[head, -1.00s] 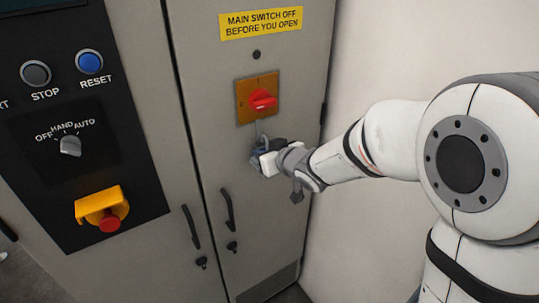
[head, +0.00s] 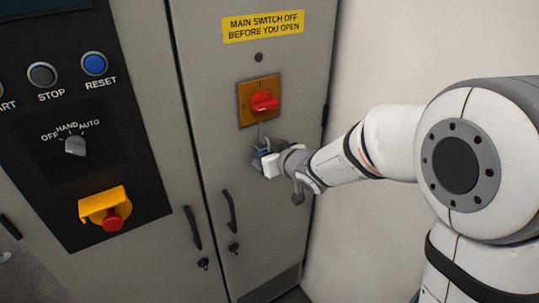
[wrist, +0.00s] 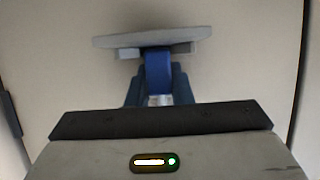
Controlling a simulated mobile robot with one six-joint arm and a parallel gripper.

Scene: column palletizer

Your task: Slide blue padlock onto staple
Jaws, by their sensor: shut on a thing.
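The blue padlock shows in the wrist view (wrist: 158,72) between the two dark fingers of my gripper (wrist: 158,92). My gripper is shut on it. In the head view, my gripper (head: 262,157) is at the cabinet door just below the red switch (head: 264,102) on its orange plate (head: 246,112). A thin grey strip, perhaps the staple (head: 262,130), runs down from the plate to a small grey loop, perhaps the shackle, at the gripper. The picture is too small to tell whether the shackle is around the staple.
A yellow warning label (head: 263,26) is above the switch. A black door handle (head: 230,211) is below left of the gripper. The control panel (head: 60,180) with a red emergency button (head: 113,222) is on the left. A pale wall is at the right.

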